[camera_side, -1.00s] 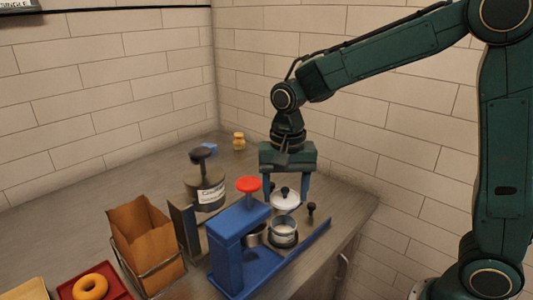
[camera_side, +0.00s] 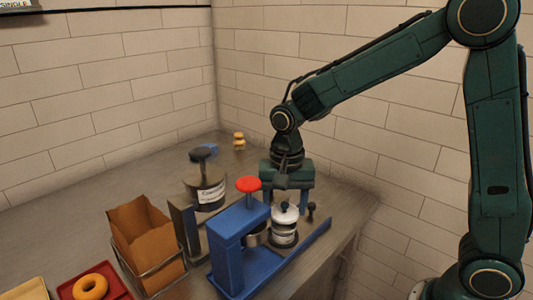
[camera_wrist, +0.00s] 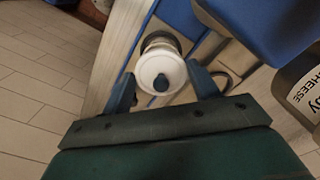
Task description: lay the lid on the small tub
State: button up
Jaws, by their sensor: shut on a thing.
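The white lid (camera_side: 284,216) with its dark knob is between the fingers of my gripper (camera_side: 286,204), which is shut on it. The lid is level over the mouth of the small tub (camera_side: 284,239), a pale labelled tub standing on the blue stand. The tub's open mouth is covered from the side, and I cannot tell whether the lid rests fully on the rim. In the wrist view the lid (camera_wrist: 149,72) sits between the two fingertips, and a sliver of the tub (camera_wrist: 160,37) shows beyond it.
A blue press (camera_side: 232,240) with a red knob (camera_side: 248,184) stands just left of the tub. A dark labelled canister (camera_side: 205,187) is behind it. A paper bag in a wire rack (camera_side: 146,238) and a bagel (camera_side: 90,286) on a red tray are farther left.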

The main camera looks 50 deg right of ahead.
jog(key=shift+f, duration=0.9)
jog(key=shift+f, duration=0.25)
dwell(1.6)
jog(key=o, duration=1.3)
jog(key=shift+r, duration=0.15)
jog(key=shift+r, duration=3.35)
jog(key=shift+r, duration=0.1)
